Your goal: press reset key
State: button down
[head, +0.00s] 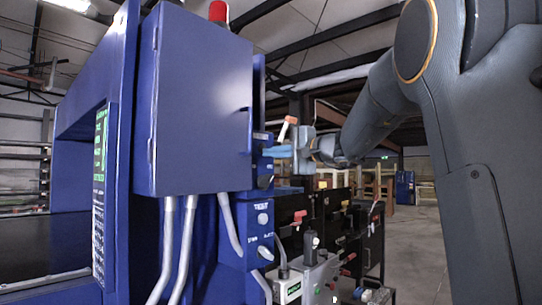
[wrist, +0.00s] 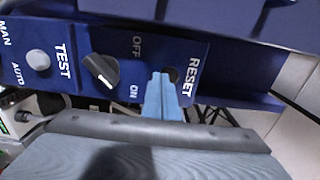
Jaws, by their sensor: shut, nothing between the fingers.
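The blue control panel (wrist: 75,88) fills the upper part of the wrist view, with the word RESET at its right end. The reset key (wrist: 173,74) is a small dark round spot beside that word, partly hidden by my fingertips. My gripper (wrist: 162,78) is shut and empty, its light blue fingers pointing at the panel. The tips overlap the key's left side in this view; I cannot tell if they touch it. In the head view my gripper (head: 268,152) is at the side of the blue panel column (head: 230,255), and the reset key cannot be made out.
A large blue cabinet (head: 200,100) stands left of my gripper. Below are a grey box with levers (head: 312,278) and dark bins (head: 295,213).

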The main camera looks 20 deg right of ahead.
jog(key=b+v, duration=0.5)
jog(key=v, duration=0.8)
jog(key=shift+s+d, duration=0.2)
jog(key=shift+f, duration=0.1)
jog(key=s+a+f+n+g+h, duration=0.1)
jog(key=s+a+f+g, duration=0.15)
jog(key=f, duration=0.95)
jog(key=s+a+f+n+g+h, duration=0.1)
jog(key=a+f+g, duration=0.3)
jog(key=f, duration=0.8)
jog(key=s+a+f+g+h, duration=0.1)
jog(key=s+a+f+g, duration=0.15)
jog(key=f, duration=0.85)
jog(key=s+a+f+n+g+h, duration=0.1)
jog(key=s+f+n+g+h, duration=0.2)
jog(key=s+f, duration=0.6)
jog(key=s+a+f+n+g+h, duration=0.2)
jog(key=s+f+n, duration=0.4)
jog(key=s+f, duration=0.4)
notch_tip(320, 180, down, 5)
jog(key=shift+r+n+g+h, duration=0.15)
jog(key=shift+n+g+h, duration=0.25)
jog(key=shift+h, duration=0.2)
jog(key=shift+a, duration=0.1)
